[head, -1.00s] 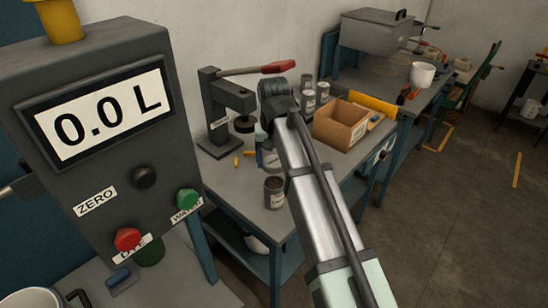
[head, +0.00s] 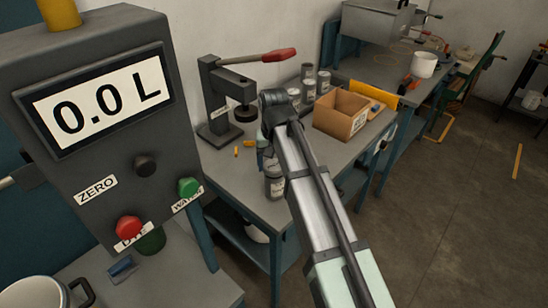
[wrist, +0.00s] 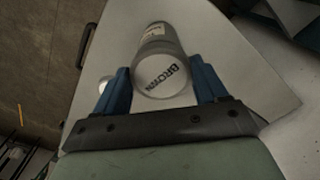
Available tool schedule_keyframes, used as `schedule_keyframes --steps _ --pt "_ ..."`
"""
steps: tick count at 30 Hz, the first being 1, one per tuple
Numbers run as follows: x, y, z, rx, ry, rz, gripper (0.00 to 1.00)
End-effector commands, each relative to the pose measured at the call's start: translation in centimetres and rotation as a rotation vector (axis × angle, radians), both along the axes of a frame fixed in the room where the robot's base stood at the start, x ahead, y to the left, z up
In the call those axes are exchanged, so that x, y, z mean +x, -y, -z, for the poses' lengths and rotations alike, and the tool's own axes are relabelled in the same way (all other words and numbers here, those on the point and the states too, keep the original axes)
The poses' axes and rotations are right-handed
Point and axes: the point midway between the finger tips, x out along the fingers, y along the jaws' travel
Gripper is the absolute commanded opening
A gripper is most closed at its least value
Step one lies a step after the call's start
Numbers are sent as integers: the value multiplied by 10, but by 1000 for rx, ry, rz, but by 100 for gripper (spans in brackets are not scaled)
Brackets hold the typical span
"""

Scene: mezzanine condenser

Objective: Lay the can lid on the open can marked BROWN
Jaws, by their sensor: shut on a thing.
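The can lid (wrist: 162,76) is a pale grey disc with the word BROWN on it. My gripper (wrist: 160,82) is shut on it, with a blue finger at each side. In the wrist view a grey can (wrist: 155,36) with a pale label runs back from behind the lid, so the lid covers its mouth. In the head view the can (head: 274,188) stands upright near the bench's front edge, under my gripper (head: 268,150). I cannot tell whether the lid touches the rim. My arm and gripper hide part of this spot in the head view.
A lever press (head: 222,100) with a red handle stands behind the can, with small orange pieces (head: 243,147) near it. An open cardboard box (head: 340,114) and several other cans (head: 308,84) stand farther right on the bench (head: 235,165). The bench's front left is clear.

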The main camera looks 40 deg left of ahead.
Motion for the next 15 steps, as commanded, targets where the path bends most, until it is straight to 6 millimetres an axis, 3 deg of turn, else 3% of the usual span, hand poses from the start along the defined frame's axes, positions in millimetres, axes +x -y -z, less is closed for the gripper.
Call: schedule_keyframes --steps 14,15 --pt "0 0 7 1 1 0 43" --pt "0 0 7 1 1 0 75"
